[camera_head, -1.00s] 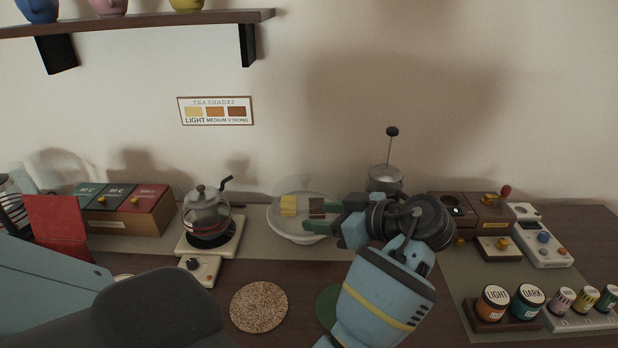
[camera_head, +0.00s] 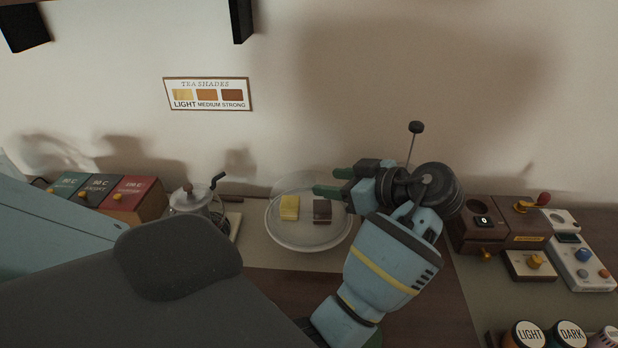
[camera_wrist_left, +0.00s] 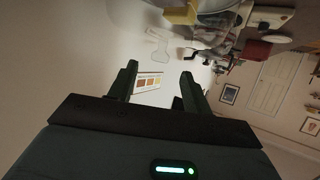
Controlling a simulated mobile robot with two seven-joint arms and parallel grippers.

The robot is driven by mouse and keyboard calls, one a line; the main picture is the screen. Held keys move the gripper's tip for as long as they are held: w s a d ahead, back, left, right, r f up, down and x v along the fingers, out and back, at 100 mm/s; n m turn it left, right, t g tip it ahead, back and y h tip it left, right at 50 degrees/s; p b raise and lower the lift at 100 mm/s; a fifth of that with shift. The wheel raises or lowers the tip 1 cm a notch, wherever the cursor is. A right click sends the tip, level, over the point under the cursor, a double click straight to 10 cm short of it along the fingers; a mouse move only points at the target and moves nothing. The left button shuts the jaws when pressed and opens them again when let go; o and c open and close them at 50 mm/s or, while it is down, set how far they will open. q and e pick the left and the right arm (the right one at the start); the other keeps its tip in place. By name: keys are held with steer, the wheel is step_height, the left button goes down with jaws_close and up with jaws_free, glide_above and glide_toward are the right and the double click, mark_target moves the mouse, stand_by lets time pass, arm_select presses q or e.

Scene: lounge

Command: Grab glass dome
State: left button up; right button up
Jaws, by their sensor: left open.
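The glass dome (camera_head: 296,181) is a faint clear cover over a white plate (camera_head: 279,236) near the wall. A yellow piece (camera_head: 289,207) and a dark brown piece (camera_head: 322,211) lie on the plate. My left gripper (camera_head: 322,181) is open, its green fingers at the dome's upper right in the head view; I cannot tell whether they touch it. In the left wrist view my left gripper (camera_wrist_left: 160,80) has its fingers apart, with the wall sign visible between them. A pale clear knob-like shape (camera_wrist_left: 160,45) lies beyond them. My right gripper is not in view.
A glass kettle (camera_head: 194,204) and coloured boxes (camera_head: 131,197) stand left of the plate. A wooden device (camera_head: 477,233), a white panel (camera_head: 582,262) and labelled jars (camera_head: 528,335) are at the right. A shade sign (camera_head: 208,94) hangs on the wall behind.

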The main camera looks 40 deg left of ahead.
mark_target(313, 179)
arm_select(q)
steer(key=shift+x, duration=1.05)
steer(key=shift+a, duration=0.45)
steer(key=p+x, duration=0.1)
steer(key=x, duration=0.2)
steer(key=shift+s+a+f, duration=0.1)
steer(key=shift+a+f, duration=0.05)
steer(key=shift+a, duration=0.05)
steer(key=shift+a+f, duration=0.25)
steer(key=shift+a, duration=0.1)
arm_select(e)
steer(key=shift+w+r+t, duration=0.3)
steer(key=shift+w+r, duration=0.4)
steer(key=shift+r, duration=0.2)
arm_select(q)
jaws_close()
